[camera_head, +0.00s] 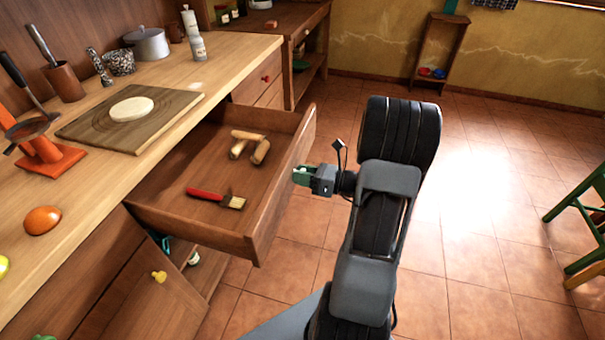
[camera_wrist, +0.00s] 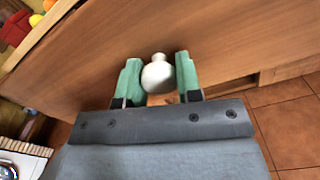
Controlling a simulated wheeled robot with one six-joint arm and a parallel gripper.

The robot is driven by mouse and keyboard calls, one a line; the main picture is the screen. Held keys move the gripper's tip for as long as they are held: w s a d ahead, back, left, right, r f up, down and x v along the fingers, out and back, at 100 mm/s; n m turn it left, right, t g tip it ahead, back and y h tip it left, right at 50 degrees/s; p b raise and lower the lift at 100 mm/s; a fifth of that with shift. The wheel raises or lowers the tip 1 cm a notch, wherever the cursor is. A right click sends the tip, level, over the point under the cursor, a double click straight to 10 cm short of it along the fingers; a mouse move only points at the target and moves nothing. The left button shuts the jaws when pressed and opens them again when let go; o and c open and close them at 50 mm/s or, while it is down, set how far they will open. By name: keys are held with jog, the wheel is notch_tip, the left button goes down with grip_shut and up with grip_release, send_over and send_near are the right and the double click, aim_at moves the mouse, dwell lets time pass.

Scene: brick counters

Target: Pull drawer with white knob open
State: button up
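The drawer (camera_head: 172,203) stands pulled well out from under the wooden counter in the head view. Inside it lie a red-handled brush (camera_head: 217,198) and several wooden pieces (camera_head: 248,143). The white knob (camera_wrist: 158,77) is on the drawer's front face in the wrist view, between the two green fingers, which sit close against its sides. My gripper (camera_head: 302,174) is at the drawer's outer face in the head view, shut on the knob. The knob itself is hidden there.
A cutting board (camera_head: 75,128) with dough, a pot (camera_head: 148,43) and an orange (camera_head: 42,220) are on the counter (camera_head: 235,52). A cupboard door with a yellow knob (camera_head: 159,276) is below. A green chair (camera_head: 585,225) stands at the right. The tiled floor between is clear.

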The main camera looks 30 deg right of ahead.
jog(key=o, duration=0.5)
jog(key=p+v, duration=0.1)
jog(key=v, duration=1.3)
jog(key=shift+p, duration=0.35)
jog(key=shift+w, duration=0.1)
